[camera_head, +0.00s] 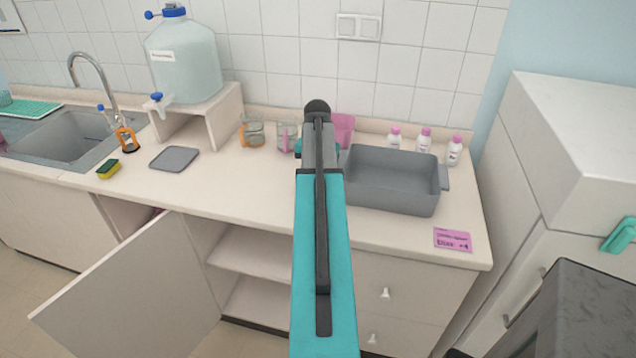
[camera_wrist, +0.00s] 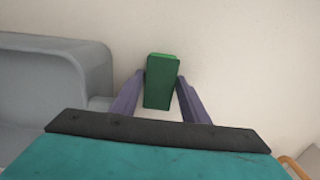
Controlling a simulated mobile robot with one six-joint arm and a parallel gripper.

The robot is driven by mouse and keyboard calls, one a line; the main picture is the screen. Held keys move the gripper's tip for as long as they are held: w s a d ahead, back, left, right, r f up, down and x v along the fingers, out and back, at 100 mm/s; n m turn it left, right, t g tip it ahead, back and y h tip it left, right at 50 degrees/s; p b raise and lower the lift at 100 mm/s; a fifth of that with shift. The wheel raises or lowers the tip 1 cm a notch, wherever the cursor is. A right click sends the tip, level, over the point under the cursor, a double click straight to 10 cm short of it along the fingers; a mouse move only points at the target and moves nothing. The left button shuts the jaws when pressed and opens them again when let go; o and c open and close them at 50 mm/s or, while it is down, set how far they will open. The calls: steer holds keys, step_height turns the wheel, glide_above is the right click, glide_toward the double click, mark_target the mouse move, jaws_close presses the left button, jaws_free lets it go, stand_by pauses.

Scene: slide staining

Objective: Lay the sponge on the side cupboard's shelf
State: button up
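A yellow sponge with a dark green top (camera_head: 108,169) lies on the counter beside the sink. My gripper (camera_wrist: 162,80) is shut on a plain green block (camera_wrist: 162,84), with a finger at each side. I cannot tell if this block is also a sponge. In the head view my arm hides the fingertips and the block. Below the counter, an open cupboard shows a pale shelf (camera_head: 252,252); its door (camera_head: 130,290) is swung out to the left. I cannot tell whether this is the side cupboard; a tall white cabinet (camera_head: 570,150) stands at the right.
A grey tub (camera_head: 393,205) stands right of my arm and shows at left in the wrist view (camera_wrist: 60,65). Bottles (camera_head: 425,141), glass jugs (camera_head: 252,133), a grey mat (camera_head: 174,159) and a pink card (camera_head: 452,240) are on the counter.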

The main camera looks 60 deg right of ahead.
steer(key=shift+r, duration=0.1)
step_height(320, 180, up, 12)
steer(key=p, duration=0.7)
steer(key=shift+p, duration=0.4)
stand_by(0.6)
